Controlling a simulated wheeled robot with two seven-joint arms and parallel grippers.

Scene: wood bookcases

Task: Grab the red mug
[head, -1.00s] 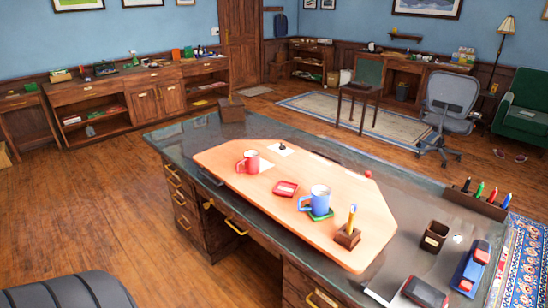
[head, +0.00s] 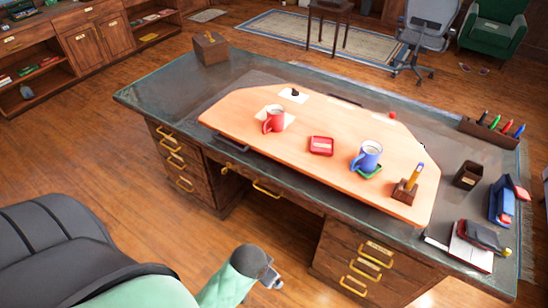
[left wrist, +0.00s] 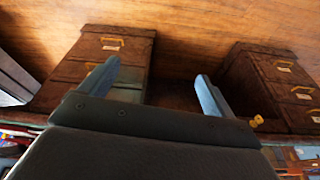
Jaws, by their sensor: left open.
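In the head view, the end of my left arm (head: 268,277) shows at the bottom, in front of the desk and well apart from the mug. The mug is not seen in the left wrist view. My right gripper is not in view.
A red dish (head: 321,146), a blue mug (head: 367,157) on a green coaster and a pen holder (head: 405,192) stand right of the red mug. A wooden box (head: 210,48) sits on the far left corner of the desk (head: 150,95). A dark padded chair (head: 50,240) fills the lower left.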

